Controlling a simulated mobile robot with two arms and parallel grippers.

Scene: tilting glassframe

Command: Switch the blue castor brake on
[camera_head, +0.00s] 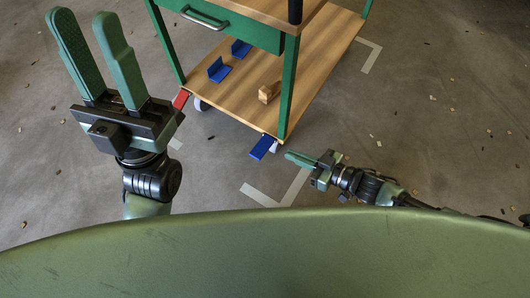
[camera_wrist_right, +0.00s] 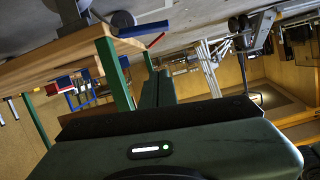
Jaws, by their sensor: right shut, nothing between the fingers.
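The blue castor brake (camera_head: 262,147) is a flat pedal sticking out at the front corner of the green trolley's lower shelf, by a castor. In the right wrist view a blue bar (camera_wrist_right: 146,29) shows beside a grey castor wheel, upper left of my fingers. My right gripper (camera_head: 288,156) is shut and empty, low down, its tips pointing at the blue pedal from the right with a small gap in the picture. Its fingers also show in the wrist view (camera_wrist_right: 158,84). My left gripper (camera_head: 81,18) is open and empty, raised left of the trolley.
A red castor brake (camera_head: 181,99) sits at the trolley's left corner. The wooden lower shelf (camera_head: 225,103) carries blue brackets (camera_head: 218,69) and a small wooden block (camera_head: 269,92). A green post (camera_head: 289,88) rises above the blue pedal. The floor to the right is mostly clear, with scattered chips.

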